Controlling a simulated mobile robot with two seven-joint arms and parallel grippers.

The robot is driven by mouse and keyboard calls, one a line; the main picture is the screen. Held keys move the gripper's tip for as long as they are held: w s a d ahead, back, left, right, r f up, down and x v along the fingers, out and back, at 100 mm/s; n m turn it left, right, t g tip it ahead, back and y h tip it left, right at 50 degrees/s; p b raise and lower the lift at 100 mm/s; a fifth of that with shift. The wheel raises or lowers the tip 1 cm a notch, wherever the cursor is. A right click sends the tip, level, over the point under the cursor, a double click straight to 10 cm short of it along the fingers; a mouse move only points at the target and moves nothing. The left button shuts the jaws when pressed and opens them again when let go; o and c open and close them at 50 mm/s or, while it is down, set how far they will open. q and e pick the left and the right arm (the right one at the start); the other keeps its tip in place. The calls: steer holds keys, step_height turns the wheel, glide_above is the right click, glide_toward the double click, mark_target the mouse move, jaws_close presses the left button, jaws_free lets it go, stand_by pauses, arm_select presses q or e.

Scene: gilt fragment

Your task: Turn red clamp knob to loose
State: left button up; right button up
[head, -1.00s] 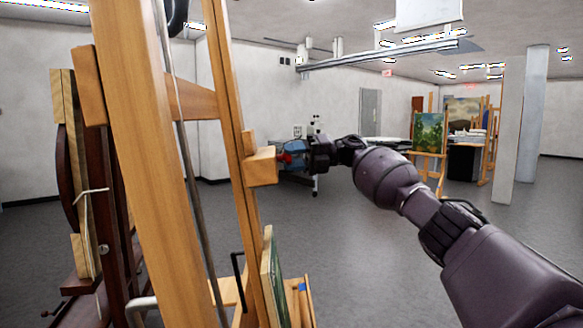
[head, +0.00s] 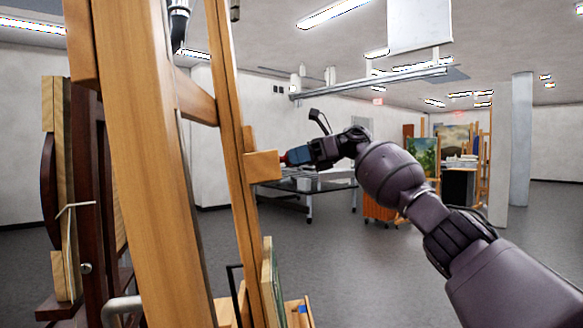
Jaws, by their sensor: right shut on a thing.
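The red clamp knob (head: 284,159) shows as a small red bit at the right side of a wooden clamp block (head: 262,166). The block sits on the upright of a tall wooden easel (head: 222,130). My right gripper (head: 298,156) reaches in from the right and is shut on the knob, its fingers covering most of it. Whether the knob is tight or loose cannot be told. My left gripper is not in view.
A painting (head: 270,285) rests on the easel's lower ledge. Dark wooden frames (head: 85,190) stand at the left. A table (head: 330,185) stands behind my right gripper. More easels and a pillar (head: 521,140) are farther back. The floor at right is open.

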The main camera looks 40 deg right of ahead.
steer(key=shift+r+n+h+b, duration=0.1)
steer(key=shift+n+h+b, duration=0.4)
steer(key=shift+n, duration=1.2)
steer(key=o, duration=0.9)
